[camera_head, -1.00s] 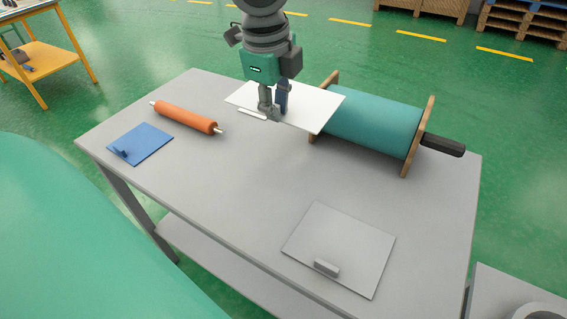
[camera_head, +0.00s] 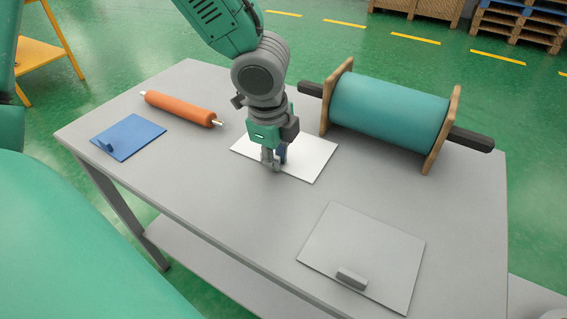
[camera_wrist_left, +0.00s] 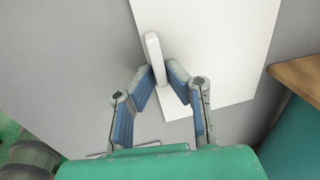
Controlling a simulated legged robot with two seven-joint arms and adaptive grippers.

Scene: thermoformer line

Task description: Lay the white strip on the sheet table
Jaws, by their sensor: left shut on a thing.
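The white strip (camera_head: 312,158) is a flat white sheet with a raised white bar (camera_wrist_left: 154,55) along one edge. My left gripper (camera_head: 273,163) is shut on that bar, with its fingers on both sides of it, as the left wrist view (camera_wrist_left: 164,77) shows. The strip lies level at or just above the grey table (camera_head: 225,205), in front of the teal roll; I cannot tell whether it touches. The gripper hides part of its near side. My right gripper is not in view.
A teal roll (camera_head: 390,110) on wooden end plates stands at the back right. An orange roller (camera_head: 180,108) and a blue sheet (camera_head: 135,136) lie at the left. A grey sheet with a tab (camera_head: 365,250) lies at the front right. The table's middle is clear.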

